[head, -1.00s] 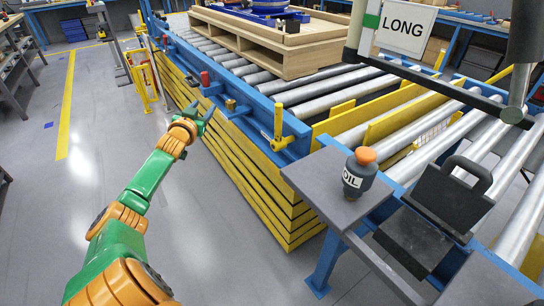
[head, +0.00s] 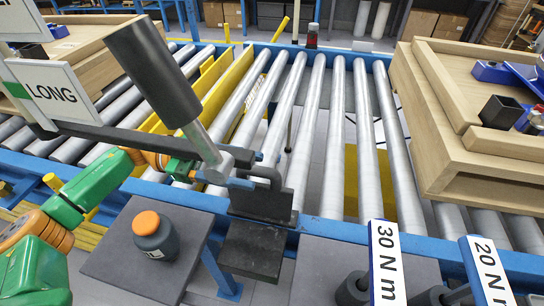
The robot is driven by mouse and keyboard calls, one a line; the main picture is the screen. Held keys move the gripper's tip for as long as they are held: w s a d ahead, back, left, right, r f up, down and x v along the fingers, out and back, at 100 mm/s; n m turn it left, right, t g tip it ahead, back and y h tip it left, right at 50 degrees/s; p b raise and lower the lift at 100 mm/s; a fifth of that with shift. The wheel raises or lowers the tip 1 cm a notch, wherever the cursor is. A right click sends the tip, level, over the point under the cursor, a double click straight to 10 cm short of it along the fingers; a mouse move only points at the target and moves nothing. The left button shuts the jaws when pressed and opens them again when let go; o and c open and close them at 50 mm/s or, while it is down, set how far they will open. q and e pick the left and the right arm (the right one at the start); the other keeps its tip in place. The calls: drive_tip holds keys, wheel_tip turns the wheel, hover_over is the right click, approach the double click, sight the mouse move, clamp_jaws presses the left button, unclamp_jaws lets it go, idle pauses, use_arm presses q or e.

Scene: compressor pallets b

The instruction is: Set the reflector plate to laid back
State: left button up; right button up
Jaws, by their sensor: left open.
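A black plate with a loop handle on top (head: 262,203), which I take to be the reflector plate, stands roughly upright at the near blue rail in the head view. A dark flat block (head: 252,250) is just in front of it. My left arm reaches in from the left, and its open gripper (head: 236,182) is just left of the handle. The lever's rod and bar partly hide the gripper. I cannot tell whether a finger touches the handle. My right gripper is not in view.
A lever with a thick black grip (head: 153,68) and a bar with a LONG sign (head: 58,92) crosses above my left arm. An orange-capped oil bottle (head: 156,237) stands on a grey shelf (head: 105,263). Tools labelled 30 N m (head: 386,262) and 20 N m (head: 488,270) are at right.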

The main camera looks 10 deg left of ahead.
sight(261, 168)
use_arm(q)
drive_tip(key=d, duration=0.2)
drive_tip(key=shift+s+d+r+p, duration=0.25)
drive_tip(key=shift+s+d+p, duration=0.05)
drive_tip(key=shift+d+p, duration=0.05)
drive_tip(key=shift+w+d+f, duration=0.2)
drive_tip(key=shift+w+d, duration=0.05)
drive_tip(key=shift+d, duration=0.15)
drive_tip(key=shift+a, duration=0.1)
clamp_jaws()
idle(0.6)
